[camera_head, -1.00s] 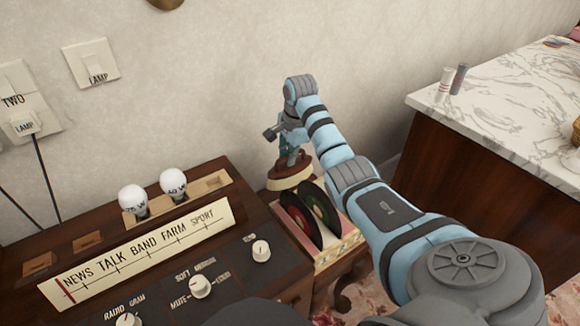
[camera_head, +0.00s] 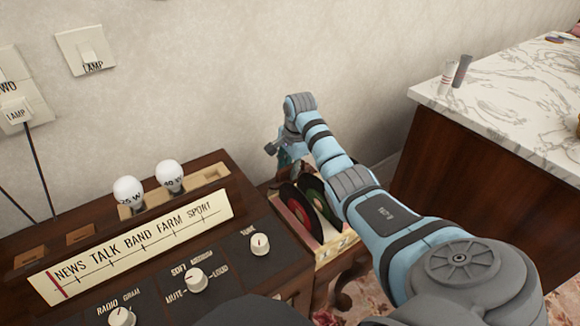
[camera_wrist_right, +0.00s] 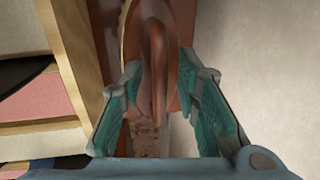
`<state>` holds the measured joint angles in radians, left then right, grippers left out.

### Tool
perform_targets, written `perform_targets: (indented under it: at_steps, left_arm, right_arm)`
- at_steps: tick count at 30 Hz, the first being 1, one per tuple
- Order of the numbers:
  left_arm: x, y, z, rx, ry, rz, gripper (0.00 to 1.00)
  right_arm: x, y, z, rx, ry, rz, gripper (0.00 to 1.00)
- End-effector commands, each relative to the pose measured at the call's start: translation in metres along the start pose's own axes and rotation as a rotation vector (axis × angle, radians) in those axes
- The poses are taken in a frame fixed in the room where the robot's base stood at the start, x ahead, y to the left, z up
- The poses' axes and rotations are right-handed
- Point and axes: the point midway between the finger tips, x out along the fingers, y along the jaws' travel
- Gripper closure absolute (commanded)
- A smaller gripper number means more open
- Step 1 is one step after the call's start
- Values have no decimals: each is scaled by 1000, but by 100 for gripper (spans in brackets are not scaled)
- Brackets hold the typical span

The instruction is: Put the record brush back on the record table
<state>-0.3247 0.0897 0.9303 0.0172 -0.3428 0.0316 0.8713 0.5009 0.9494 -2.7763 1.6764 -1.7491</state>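The record brush is reddish-brown, with a rounded wooden handle (camera_wrist_right: 158,60) between the two teal fingers of my right gripper (camera_wrist_right: 160,85) in the right wrist view. The record table (camera_head: 355,262) is a small dark wooden table beside the radio. Whether the brush touches the tabletop is not visible. My left gripper is not in view.
A pale rack (camera_head: 338,243) with records (camera_head: 297,212) stands on the table, close beside the gripper. The radio cabinet (camera_head: 235,285) with two bulbs is at the left. A wall (camera_head: 240,70) is behind. A marble-topped counter (camera_head: 500,95) is at the right.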

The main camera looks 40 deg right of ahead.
Motion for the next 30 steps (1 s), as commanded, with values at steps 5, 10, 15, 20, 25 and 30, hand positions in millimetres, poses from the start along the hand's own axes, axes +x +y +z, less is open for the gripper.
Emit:
perform_targets:
  at_steps: [5, 10, 15, 20, 25, 30]
  left_arm:
    - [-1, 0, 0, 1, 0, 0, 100]
    - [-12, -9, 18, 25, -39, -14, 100]
    - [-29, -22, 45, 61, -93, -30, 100]
    - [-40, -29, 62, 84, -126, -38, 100]
    - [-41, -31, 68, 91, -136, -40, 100]
    - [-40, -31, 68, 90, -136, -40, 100]
  right_arm:
    - [-2, -1, 0, 0, 0, -1, 71]
    - [-33, -2, 0, -1, 2, -3, 71]
    - [-83, -3, 0, -1, 2, -4, 71]
    - [-116, -2, 0, 0, 1, -2, 71]
    - [-124, -1, 0, 0, 0, -1, 71]
    - [-123, -1, 0, 0, 0, 0, 71]
